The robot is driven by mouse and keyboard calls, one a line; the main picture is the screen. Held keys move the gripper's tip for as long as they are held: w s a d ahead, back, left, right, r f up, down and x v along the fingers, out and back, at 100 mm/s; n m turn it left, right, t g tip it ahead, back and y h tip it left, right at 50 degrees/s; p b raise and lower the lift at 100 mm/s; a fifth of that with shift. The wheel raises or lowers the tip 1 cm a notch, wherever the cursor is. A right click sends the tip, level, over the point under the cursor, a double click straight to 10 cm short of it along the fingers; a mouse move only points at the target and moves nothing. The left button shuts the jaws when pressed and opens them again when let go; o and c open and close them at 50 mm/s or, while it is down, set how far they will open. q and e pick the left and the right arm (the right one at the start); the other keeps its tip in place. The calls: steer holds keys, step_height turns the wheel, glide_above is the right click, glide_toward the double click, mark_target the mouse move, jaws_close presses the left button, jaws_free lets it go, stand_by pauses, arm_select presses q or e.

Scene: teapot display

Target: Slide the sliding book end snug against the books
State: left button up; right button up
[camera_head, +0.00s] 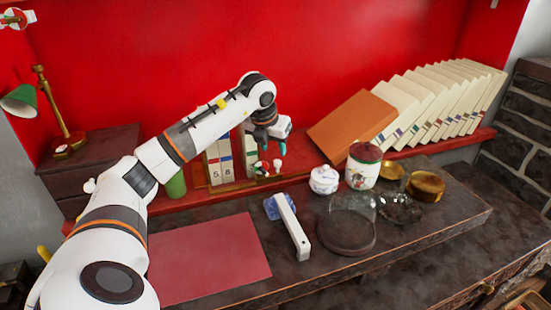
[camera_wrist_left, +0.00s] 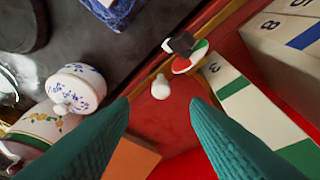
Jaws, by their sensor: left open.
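A row of upright white books (camera_head: 220,160) with numbered spines stands on the red shelf; they also show at the right of the left wrist view (camera_wrist_left: 240,88). A small figure with a white knob and red, green and white parts (camera_head: 265,168), seemingly on the sliding book end, is just right of the books. It also shows between my fingers in the left wrist view (camera_wrist_left: 187,58). The book end's plate is hard to make out. My left gripper (camera_head: 275,147) is open and empty, its teal fingertips (camera_wrist_left: 160,104) above and beside the figure. My right gripper is not in view.
An orange book (camera_head: 350,127) and a row of leaning white books (camera_head: 445,100) stand farther right. A red mat (camera_head: 210,260) lies at left.

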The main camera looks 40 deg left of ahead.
mark_target(277, 162)
arm_select(q)
steer(key=x, duration=0.5)
steer(key=shift+f, duration=0.25)
steer(key=shift+w+a+f, duration=0.15)
steer(key=shift+f, duration=0.2)
jaws_close()
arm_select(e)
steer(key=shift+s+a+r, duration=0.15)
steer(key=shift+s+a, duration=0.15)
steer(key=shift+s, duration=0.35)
